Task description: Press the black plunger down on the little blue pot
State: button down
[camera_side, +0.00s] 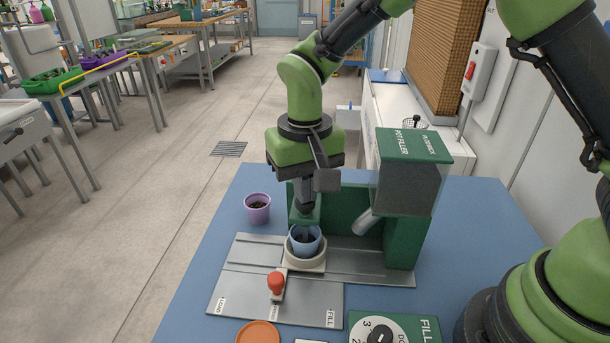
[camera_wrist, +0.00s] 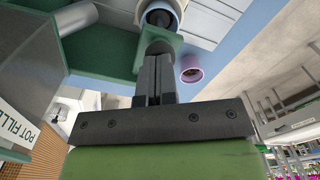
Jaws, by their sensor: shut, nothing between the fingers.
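The little blue pot (camera_side: 306,247) stands upright in a pale ring holder on the grey track, below the green pot filler's bracket (camera_side: 293,209). In the wrist view the pot (camera_wrist: 178,5) is at the top edge, partly cut off. A dark round part shows inside it, which looks like the foot of the black plunger (camera_wrist: 158,18); the rest of the plunger is hidden by my fingers and the bracket. My gripper (camera_side: 306,209) points down, shut and empty, with its fingertips at the bracket, right above the pot. I cannot tell if they touch the plunger.
The green pot filler (camera_side: 405,230) with its grey spout (camera_side: 366,222) stands right of my gripper. A red knob (camera_side: 276,282) is in front of the pot. A purple pot (camera_side: 257,208) stands to the left. An orange disc (camera_side: 258,334) and a dial (camera_side: 382,334) are at the front.

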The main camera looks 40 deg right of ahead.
notch_tip(320, 180, up, 10)
dwell(1.4)
jog(key=s+d+r+t+y, duration=0.2)
jog(key=s+d+r+t, duration=0.1)
jog(key=s+d+r, duration=0.4)
jog(key=s+d+m+t, duration=0.1)
jog(key=s+t, duration=0.3)
jog(key=s, duration=0.7)
jog(key=shift+s+d+r, duration=0.15)
jog(key=shift+s+d, duration=0.15)
jog(key=shift+d, duration=0.2)
